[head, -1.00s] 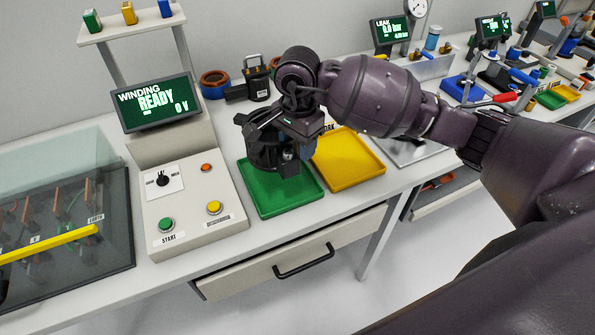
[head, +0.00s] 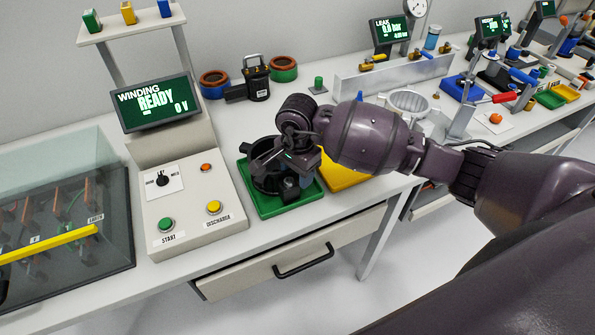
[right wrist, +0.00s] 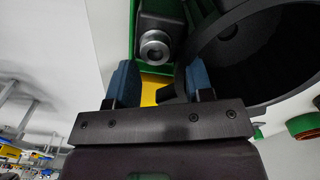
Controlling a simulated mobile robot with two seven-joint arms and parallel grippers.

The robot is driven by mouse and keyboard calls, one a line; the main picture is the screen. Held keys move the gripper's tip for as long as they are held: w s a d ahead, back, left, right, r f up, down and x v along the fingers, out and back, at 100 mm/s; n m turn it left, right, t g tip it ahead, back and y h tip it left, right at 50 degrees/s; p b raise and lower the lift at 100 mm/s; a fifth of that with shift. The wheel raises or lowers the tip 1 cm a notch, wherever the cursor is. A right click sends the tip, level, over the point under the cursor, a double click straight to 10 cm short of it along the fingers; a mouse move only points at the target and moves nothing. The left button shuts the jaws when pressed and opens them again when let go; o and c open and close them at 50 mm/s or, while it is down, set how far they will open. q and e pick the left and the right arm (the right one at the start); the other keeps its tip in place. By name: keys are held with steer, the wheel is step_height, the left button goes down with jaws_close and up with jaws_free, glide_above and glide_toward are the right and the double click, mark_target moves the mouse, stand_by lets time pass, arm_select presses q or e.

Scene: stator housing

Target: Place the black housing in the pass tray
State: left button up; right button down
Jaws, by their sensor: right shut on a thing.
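The black housing (head: 263,182), a dark open cylinder with a small side box (head: 291,190), is inside the outline of the green tray (head: 273,211), which I take to be the pass tray. Whether it touches the tray floor is hard to tell. My right gripper (head: 284,164) is above it, fingertips partly hidden by my wrist. My left gripper is out of view.
A yellow tray (head: 344,176) adjoins the green one, partly behind my right arm. The winding tester (head: 190,205) stands close at left. A drawer (head: 300,255) is below the bench.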

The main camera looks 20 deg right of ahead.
steer(key=c, duration=1)
jaws_free()
steer(key=shift+f, duration=0.1)
steer(key=o, duration=0.5)
step_height(320, 180, up, 12)
steer(key=shift+r, duration=0.2)
